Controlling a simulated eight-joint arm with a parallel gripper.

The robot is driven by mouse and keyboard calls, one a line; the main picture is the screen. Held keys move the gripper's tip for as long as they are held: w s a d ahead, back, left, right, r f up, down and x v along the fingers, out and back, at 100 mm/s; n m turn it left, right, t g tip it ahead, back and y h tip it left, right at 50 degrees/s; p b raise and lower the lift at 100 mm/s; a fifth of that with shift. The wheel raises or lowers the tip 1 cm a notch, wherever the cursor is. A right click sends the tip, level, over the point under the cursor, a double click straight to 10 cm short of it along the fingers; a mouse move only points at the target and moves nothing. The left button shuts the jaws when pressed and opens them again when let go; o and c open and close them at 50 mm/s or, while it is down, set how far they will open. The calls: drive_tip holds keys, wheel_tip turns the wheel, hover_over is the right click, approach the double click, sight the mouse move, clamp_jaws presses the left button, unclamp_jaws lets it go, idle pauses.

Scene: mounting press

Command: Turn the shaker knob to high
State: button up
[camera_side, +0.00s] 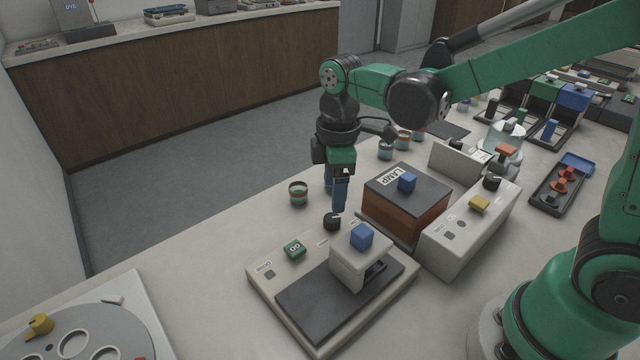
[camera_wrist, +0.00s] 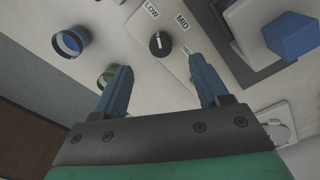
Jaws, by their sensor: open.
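I cannot tell exactly which label the pointer meets. My gripper (camera_side: 340,205) points down close behind the knob; its blue fingers (camera_wrist: 160,63) are spread apart and hold nothing.
A block with a blue cube (camera_side: 361,236) stands on the machine's plate. An orange LAMP box (camera_side: 405,206) is right of my gripper, with a beige unit (camera_side: 470,230) beyond it. A small jar (camera_side: 298,193) stands left of my gripper.

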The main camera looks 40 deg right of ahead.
sight(332, 218)
drive_tip(key=shift+w+a+f, duration=0.1)
drive_tip(key=shift+f, duration=2.95)
clamp_jaws()
